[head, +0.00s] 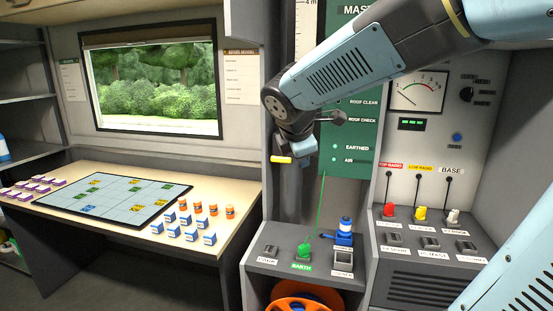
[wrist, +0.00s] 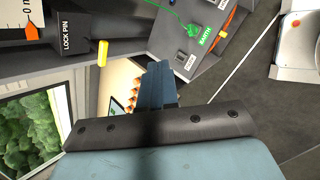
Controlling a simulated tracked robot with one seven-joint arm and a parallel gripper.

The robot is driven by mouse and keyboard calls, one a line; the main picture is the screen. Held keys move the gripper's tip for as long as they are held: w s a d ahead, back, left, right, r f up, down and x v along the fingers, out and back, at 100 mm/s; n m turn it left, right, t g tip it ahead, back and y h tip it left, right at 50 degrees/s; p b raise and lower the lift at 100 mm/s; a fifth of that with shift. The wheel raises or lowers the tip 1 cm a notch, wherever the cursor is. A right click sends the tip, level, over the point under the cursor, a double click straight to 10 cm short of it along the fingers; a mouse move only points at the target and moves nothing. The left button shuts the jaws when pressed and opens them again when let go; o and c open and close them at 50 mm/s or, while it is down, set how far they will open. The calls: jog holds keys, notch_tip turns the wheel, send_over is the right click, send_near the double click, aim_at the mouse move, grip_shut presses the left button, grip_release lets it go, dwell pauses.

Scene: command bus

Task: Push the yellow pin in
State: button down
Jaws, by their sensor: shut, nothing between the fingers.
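The yellow pin (head: 281,159) sticks out sideways from the dark column at the foot of the mast panel. In the head view my gripper (head: 305,158) hangs just right of the pin, partly hidden by my wrist. The depth gap between them is hard to tell.
A green earth clamp (head: 303,252) with a green cord sits on the grey console below, beside a blue bottle-like item (head: 345,232). Switches with red, yellow and white levers (head: 420,213) are at right. A table (head: 120,230) with a map board and small boxes is at left.

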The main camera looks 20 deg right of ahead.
jog(key=w+a+n+t, duration=0.1)
jog(key=w+a+n, duration=0.4)
jog(key=w+n, duration=0.6)
jog(key=shift+w+a+f+n+t+h, duration=0.3)
jog(key=shift+n+t, duration=0.1)
jog(key=shift+n, duration=0.1)
jog(key=shift+f, duration=0.1)
send_near(281, 162)
jog(key=x, duration=0.5)
jog(key=shift+s+a+f, duration=0.25)
jog(key=shift+s+f, duration=0.05)
jog(key=shift+f, duration=0.1)
jog(key=shift+w+d, duration=0.35)
jog(key=shift+w, duration=0.3)
